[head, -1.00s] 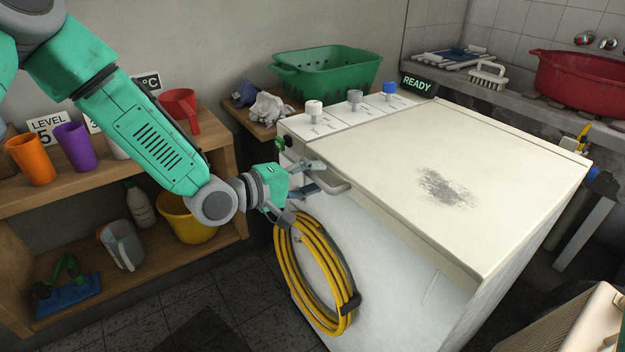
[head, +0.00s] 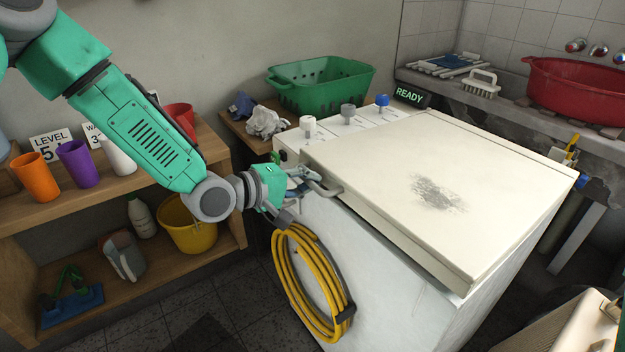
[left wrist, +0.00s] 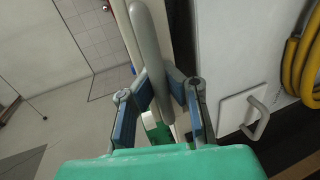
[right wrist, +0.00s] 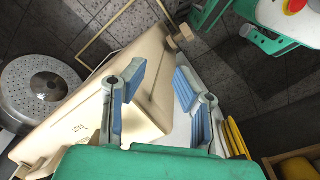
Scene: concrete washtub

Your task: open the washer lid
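The washer (head: 400,290) is a white top-loading box with a cream lid (head: 360,150) that has a grey smudge. The lid looks slightly raised, with a dark gap under its front right corner. A grey bar handle (head: 328,190) sits at the lid's front left; it also shows in the left wrist view (left wrist: 146,35). My left gripper (head: 300,184) is at the handle, and in the left wrist view its blue-padded fingers (left wrist: 160,95) close on the bar from both sides.
A yellow hose (head: 325,285) hangs on the washer's front. Wooden shelves (head: 20,210) with cups and a yellow bucket (head: 188,228) stand at left. Knobs (head: 347,112) and a READY sign (head: 410,95) line the washer's back.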

